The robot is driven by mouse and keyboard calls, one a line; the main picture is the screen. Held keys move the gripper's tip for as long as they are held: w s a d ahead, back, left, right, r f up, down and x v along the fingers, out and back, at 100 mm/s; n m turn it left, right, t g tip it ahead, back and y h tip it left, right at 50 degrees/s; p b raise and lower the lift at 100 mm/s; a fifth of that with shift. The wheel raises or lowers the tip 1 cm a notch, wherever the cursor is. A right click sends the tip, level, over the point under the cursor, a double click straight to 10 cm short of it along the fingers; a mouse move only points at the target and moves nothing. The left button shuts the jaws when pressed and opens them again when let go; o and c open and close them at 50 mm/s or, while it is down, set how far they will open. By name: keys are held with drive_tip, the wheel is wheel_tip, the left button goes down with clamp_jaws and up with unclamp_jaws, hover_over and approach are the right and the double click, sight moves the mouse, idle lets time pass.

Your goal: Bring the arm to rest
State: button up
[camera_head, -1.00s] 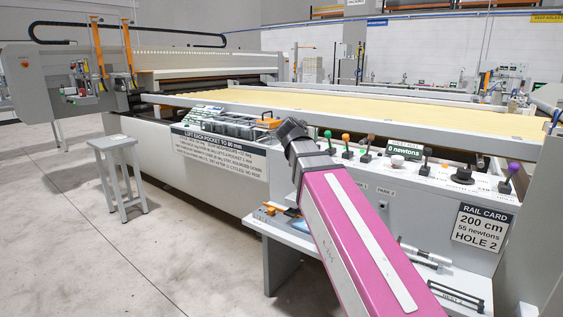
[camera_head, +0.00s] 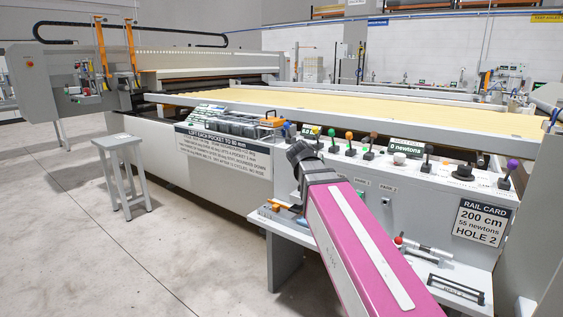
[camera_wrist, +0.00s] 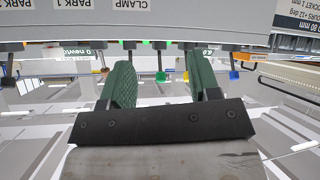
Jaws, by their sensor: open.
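My pink arm (camera_head: 355,240) reaches up from the bottom of the head view, over the front of the gantry's control shelf. The fingers cannot be made out in the head view. In the wrist view my gripper (camera_wrist: 160,76) shows two green ridged fingers, apart, with nothing between them. The panel edge with PARK and CLAMP labels (camera_wrist: 72,5) lies beyond the fingertips, upside down in that view.
Several coloured levers (camera_head: 350,140) stand along the panel. A silver tool (camera_head: 425,247) and a black rack (camera_head: 456,289) lie on the lower shelf at right. A grey stool (camera_head: 122,170) stands at left. The floor (camera_head: 75,240) there is clear.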

drive_tip(key=s+d+f+n+g+y, duration=0.1)
drive_tip(key=s+f, duration=0.5)
drive_tip(key=f, duration=0.6)
drive_tip(key=s+d+f+n+g+y, duration=0.1)
drive_tip(key=s+f+g, duration=0.4)
drive_tip(key=f, duration=0.7)
drive_tip(key=s+d+f+g+y, duration=0.3)
drive_tip(key=s+f, duration=0.5)
drive_tip(key=f, duration=0.4)
drive_tip(key=shift+s+d+n+g, duration=0.2)
drive_tip(key=shift+d+n+g, duration=0.3)
drive_tip(key=shift+d, duration=0.45)
drive_tip(key=shift+c, duration=0.3)
